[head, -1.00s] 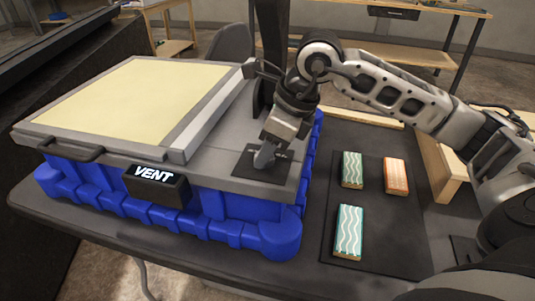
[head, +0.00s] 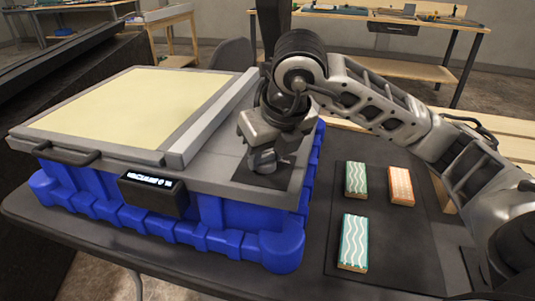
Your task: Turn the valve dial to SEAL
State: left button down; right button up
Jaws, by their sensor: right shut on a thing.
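The console is a blue-bodied case with a grey top and a pale yellow panel (head: 125,97). Its small front display (head: 153,194) shows lit white text that seems to begin with "VACUUM"; the rest is too small to read. A dark square plate (head: 280,178) lies at the top's right front corner. My right gripper (head: 265,163) points down over this plate, shut on the valve dial. The gripper hides most of the dial, so its pointer and any SEAL mark cannot be seen. My left gripper is not in view.
Right of the console, a dark mat (head: 383,230) holds two green wavy-patterned blocks (head: 354,242) (head: 355,178) and an orange block (head: 401,186). A black handle (head: 65,155) sticks out at the console's front left. Workbenches stand behind.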

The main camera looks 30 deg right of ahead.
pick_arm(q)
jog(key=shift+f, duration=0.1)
pick_arm(e)
jog(key=shift+m, duration=0.3)
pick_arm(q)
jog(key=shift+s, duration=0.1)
pick_arm(e)
jog(key=o, duration=1)
jog(key=shift+r, duration=0.1)
pick_arm(q)
jog(key=p, duration=0.2)
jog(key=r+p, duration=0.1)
jog(key=p, duration=0.1)
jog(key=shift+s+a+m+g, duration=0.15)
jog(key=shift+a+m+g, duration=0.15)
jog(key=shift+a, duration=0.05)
pick_arm(e)
jog(key=v, duration=1.5)
jog(key=shift+s+a+r, duration=0.1)
jog(key=shift+a+r, duration=0.05)
jog(key=shift+r, duration=0.25)
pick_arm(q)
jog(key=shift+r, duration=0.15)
